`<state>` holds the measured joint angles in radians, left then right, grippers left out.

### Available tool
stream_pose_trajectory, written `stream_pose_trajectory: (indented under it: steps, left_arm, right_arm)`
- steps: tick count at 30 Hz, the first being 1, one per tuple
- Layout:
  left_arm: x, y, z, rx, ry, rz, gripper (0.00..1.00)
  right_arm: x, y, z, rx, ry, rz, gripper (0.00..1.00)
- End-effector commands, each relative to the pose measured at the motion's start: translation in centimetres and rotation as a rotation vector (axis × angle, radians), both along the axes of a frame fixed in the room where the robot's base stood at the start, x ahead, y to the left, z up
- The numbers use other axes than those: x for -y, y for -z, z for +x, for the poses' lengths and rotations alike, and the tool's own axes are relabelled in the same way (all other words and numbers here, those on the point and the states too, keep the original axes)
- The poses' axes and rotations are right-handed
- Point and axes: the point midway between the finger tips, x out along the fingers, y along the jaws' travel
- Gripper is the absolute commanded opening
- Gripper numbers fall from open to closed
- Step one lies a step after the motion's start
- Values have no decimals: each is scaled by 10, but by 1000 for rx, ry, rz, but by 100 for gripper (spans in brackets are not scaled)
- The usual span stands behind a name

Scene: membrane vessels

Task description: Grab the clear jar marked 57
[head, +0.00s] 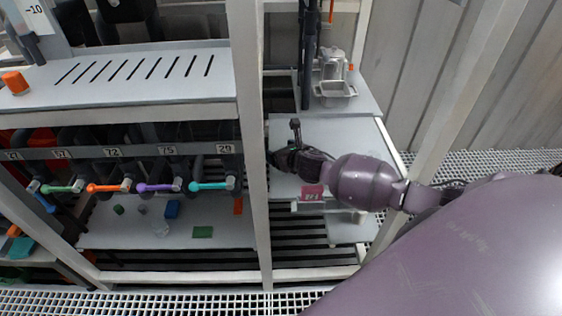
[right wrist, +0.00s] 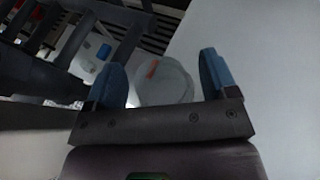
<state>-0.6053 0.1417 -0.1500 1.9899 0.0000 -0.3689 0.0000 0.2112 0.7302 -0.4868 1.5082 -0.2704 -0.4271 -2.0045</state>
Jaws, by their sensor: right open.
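My right gripper (head: 281,159) reaches over the grey shelf on the right side of the rack in the head view. In the right wrist view its two blue fingers (right wrist: 161,72) are apart. A pale, see-through round jar (right wrist: 176,88) with an orange mark shows between them, with no clear grip on it. I cannot read a number on this jar. In the head view it is hidden behind or too small beside the gripper. A small clear object (head: 161,229) lies on the lower left shelf, also unreadable. My left gripper is not in view.
A white post (head: 250,130) stands just left of my right gripper. A row of numbered valves with coloured handles (head: 155,187) runs further left; one plate reads 57 (head: 61,154). A red tag (head: 312,192) is on the right shelf's front.

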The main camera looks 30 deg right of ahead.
Motion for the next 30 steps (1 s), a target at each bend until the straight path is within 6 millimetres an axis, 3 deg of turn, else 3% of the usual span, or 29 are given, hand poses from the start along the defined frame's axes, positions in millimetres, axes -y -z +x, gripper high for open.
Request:
stream_pose_trajectory:
  steps: [6, 18, 25, 30]
  left_arm:
    - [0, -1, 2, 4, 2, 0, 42]
    - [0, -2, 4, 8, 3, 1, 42]
    - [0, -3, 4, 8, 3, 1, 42]
    - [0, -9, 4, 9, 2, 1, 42]
  right_arm:
    - [0, 0, 1, 1, 0, 0, 79]
    - [0, 0, 0, -1, 0, -1, 21]
    - [0, -2, 0, -2, 0, -1, 21]
    - [1, -25, 1, 4, -2, -6, 21]
